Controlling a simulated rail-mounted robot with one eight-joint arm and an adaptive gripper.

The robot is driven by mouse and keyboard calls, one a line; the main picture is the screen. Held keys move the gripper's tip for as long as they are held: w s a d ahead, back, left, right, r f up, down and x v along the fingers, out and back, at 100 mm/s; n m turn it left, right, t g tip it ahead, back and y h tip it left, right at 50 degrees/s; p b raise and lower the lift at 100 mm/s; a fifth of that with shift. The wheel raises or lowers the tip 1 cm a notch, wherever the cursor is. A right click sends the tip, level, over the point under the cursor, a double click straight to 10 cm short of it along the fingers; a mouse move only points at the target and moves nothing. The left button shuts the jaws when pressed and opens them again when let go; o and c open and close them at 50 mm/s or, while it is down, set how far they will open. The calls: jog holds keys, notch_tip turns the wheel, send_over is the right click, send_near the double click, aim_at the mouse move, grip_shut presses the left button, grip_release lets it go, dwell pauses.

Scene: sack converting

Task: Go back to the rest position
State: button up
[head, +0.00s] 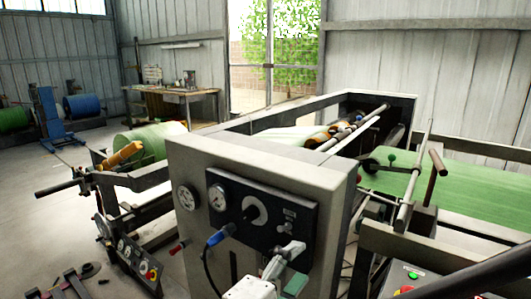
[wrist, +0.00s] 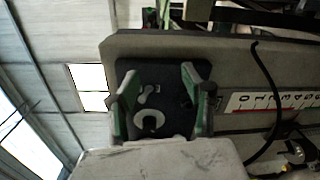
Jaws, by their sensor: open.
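My gripper (head: 284,262) is at the bottom centre of the head view, in front of the grey machine cabinet (head: 185,225). In the wrist view, my gripper (wrist: 163,95) shows two green-lined fingers spread apart with nothing held between them. The cabinet's dark control panel (head: 265,190) carries a round pale dial (head: 255,211). In the wrist view the dial (wrist: 150,122) shows between the fingers, beyond them. I cannot tell how far the fingertips are from the panel. No marker of the rest position shows.
A blue connector (head: 221,234) with a hanging cable projects from the cabinet front near my gripper. Rollers and a green web (head: 410,190) lie right. A green roll (head: 150,143) is left. Open floor (head: 50,215) lies at far left.

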jog(key=d+f+m+g+y+p, duration=0.45)
jog(key=d+g, duration=0.25)
jog(key=d, duration=0.5)
jog(key=s+d+r+m+y+p, duration=0.3)
jog(key=r+m+y, duration=0.2)
jog(key=m, duration=0.3)
jog(key=shift+y, duration=0.45)
jog(key=shift+s+m, duration=0.1)
jog(key=shift+m, duration=0.15)
dwell(0.7)
